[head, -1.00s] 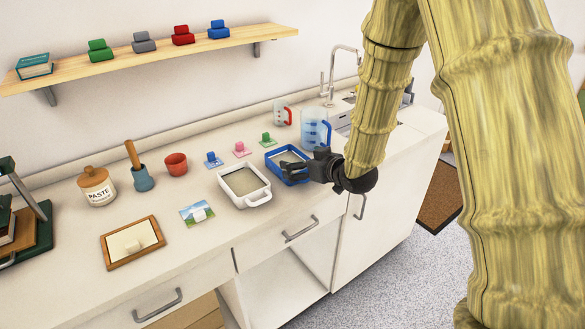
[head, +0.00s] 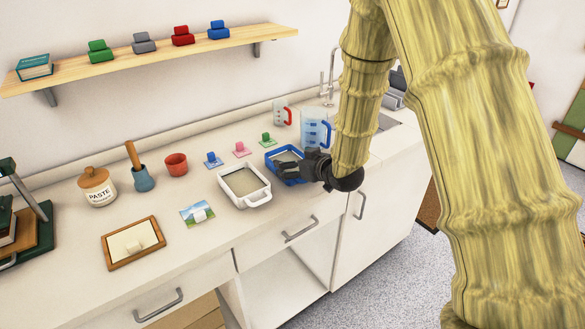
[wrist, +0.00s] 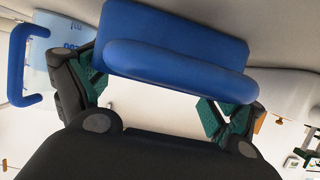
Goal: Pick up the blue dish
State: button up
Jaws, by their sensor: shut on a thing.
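The blue dish (head: 271,161) is a shallow rectangular tray with a greyish inside, towards the right of the counter in the head view. My gripper (head: 297,168) is at its near right side, shut on it. In the wrist view, the blue dish (wrist: 185,28) fills the upper middle, with a rounded blue bar across its near side. The green-padded fingers of my gripper (wrist: 160,88) stand at either end of this bar. The gripper hides part of the dish in the head view. I cannot tell whether the dish is clear of the counter.
A white dish (head: 246,203) stands close on the left. A blue-handled jug (head: 315,128) and a red-handled jug (head: 282,114) stand behind.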

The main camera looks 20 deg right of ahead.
jog(key=shift+r, duration=0.2)
notch_tip(320, 180, up, 9)
jog(key=shift+r, duration=0.2)
dwell(0.9)
jog(key=shift+r, duration=0.2)
